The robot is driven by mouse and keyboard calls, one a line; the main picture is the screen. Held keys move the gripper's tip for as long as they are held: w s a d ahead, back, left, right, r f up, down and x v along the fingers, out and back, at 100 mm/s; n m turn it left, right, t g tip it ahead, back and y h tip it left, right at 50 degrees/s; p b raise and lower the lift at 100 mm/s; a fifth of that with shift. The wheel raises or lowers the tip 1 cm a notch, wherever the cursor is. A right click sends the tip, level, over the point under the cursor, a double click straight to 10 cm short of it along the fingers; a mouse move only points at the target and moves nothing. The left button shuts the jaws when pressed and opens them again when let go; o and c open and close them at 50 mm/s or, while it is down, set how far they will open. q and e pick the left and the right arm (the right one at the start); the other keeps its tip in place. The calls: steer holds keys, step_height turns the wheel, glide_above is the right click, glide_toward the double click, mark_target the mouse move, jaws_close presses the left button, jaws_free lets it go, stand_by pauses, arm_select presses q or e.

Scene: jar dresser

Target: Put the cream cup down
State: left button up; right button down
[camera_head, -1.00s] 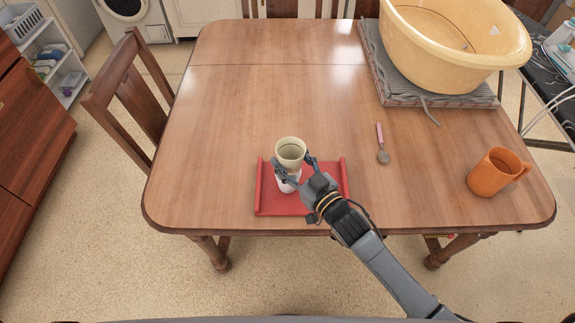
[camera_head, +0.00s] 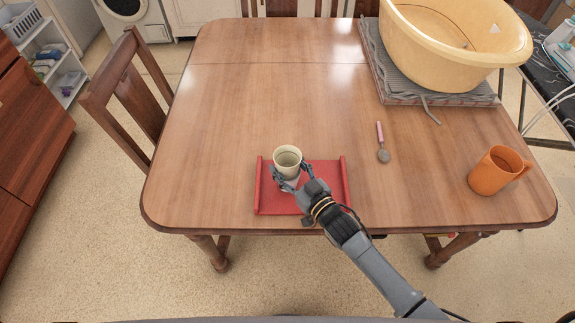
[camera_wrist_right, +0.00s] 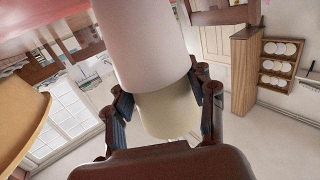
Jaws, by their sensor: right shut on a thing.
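The cream cup (camera_head: 288,158) is upright over the red tray (camera_head: 306,204), at its left half, in the head view. My right gripper (camera_head: 289,172) is shut on it from the right and front. In the right wrist view, the cream cup (camera_wrist_right: 170,116) is between the two fingers. A whitish cup (camera_wrist_right: 142,45) adjoins it there, and the two appear stacked or nested, with the whitish one lower. In the head view the whitish cup is mostly hidden. I cannot tell whether it touches the tray. My left gripper is not in view.
An orange mug (camera_head: 494,172) stands on the table at the right. A spoon with a pink handle (camera_head: 381,143) lies between it and the tray. A large yellow basin (camera_head: 445,65) sits on a grey mat at the back right. The table's (camera_head: 240,105) left and back are clear.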

steer(key=shift+f, duration=0.3)
steer(key=shift+c, duration=2.3)
jaws_free()
steer(key=shift+r, duration=0.4)
steer(key=shift+r+p, duration=0.45)
steer(key=shift+p, duration=0.1)
steer(key=b+v, duration=0.1)
steer(key=v, duration=1.1)
steer(key=shift+f+b, duration=0.2)
steer(key=shift+b, duration=0.15)
